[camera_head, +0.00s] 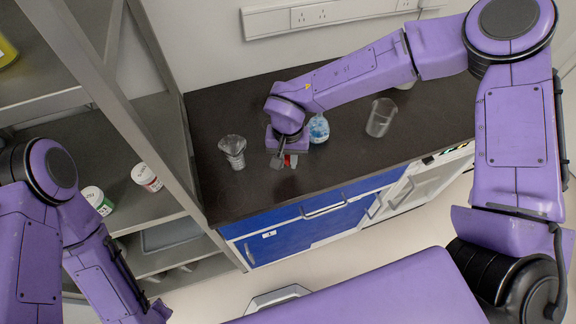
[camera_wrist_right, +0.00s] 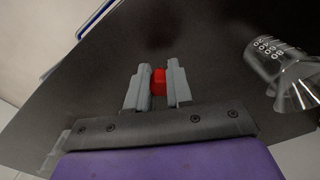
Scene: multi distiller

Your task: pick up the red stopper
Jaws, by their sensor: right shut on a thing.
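The red stopper (camera_wrist_right: 159,82) is a small red block between the two grey fingers of my right gripper (camera_wrist_right: 157,88) in the right wrist view. The fingers are shut on it. In the head view my right gripper (camera_head: 284,161) points down over the dark bench top, and only a small bit of red (camera_head: 293,160) shows beside it. I cannot tell whether the stopper touches the bench. My left arm comes in at the lower left, and its gripper is out of view.
A clear glass vessel (camera_head: 232,150) stands left of the right gripper. A flask with blue contents (camera_head: 319,128) stands close on its right, and an empty beaker (camera_head: 381,117) farther right. Two lidded jars stand on the left shelf (camera_head: 160,212). The front edge of the bench (camera_head: 340,184) is clear.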

